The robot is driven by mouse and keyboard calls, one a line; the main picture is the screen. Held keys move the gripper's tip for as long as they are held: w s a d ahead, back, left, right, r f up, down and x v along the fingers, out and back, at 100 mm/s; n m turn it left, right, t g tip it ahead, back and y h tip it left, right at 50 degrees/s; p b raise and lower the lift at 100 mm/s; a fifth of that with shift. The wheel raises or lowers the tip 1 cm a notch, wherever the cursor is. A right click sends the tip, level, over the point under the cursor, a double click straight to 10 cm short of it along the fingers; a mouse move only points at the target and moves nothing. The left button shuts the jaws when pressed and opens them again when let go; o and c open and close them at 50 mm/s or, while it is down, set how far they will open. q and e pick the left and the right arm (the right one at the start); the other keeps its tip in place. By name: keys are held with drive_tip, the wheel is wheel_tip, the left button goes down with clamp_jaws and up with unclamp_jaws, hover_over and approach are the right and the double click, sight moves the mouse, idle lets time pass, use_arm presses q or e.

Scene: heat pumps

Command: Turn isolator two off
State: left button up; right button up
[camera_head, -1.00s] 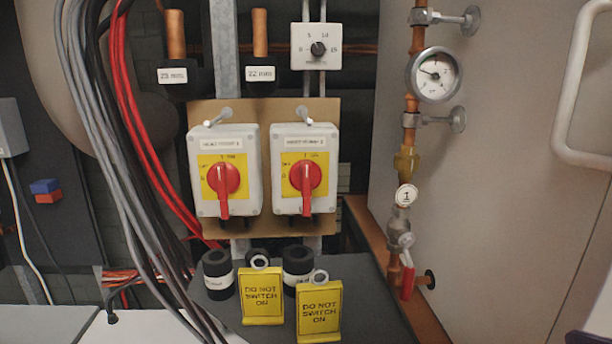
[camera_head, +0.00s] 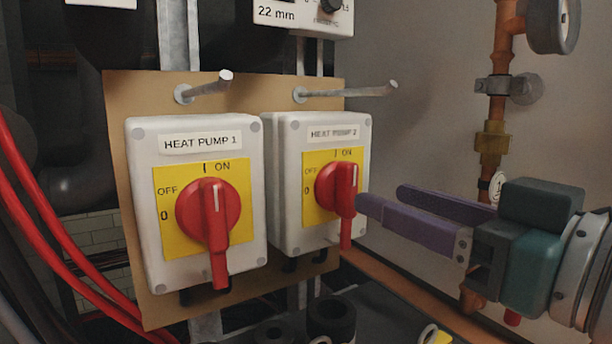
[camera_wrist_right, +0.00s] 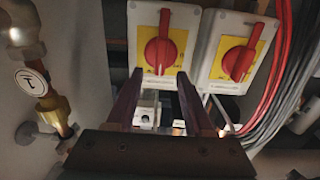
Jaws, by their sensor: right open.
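Isolator two (camera_head: 290,215) is a white box labelled HEAT PUMP 2, with a yellow plate and a red rotary handle (camera_head: 342,190). Its white mark points up, towards I ON, and its lever hangs down. In the right wrist view, which is upside down, the handle (camera_wrist_right: 160,54) lies just beyond and between the fingertips. My right gripper (camera_head: 382,197) is open and empty, coming in from the right. One fingertip appears close beside the handle; I cannot tell whether it touches. My left gripper is not in view.
Isolator one (camera_head: 140,210), labelled HEAT PUMP 1, stands left, its handle (camera_head: 210,215) also marked at ON. Metal pegs (camera_head: 345,92) stick out above both boxes. Copper pipework (camera_head: 500,60) runs at right. Red cables (camera_head: 60,240) hang at left.

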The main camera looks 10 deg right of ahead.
sight(355, 188)
drive_tip(key=shift+p+x, duration=0.6)
drive_tip(key=shift+x, duration=1.85)
clamp_jaws()
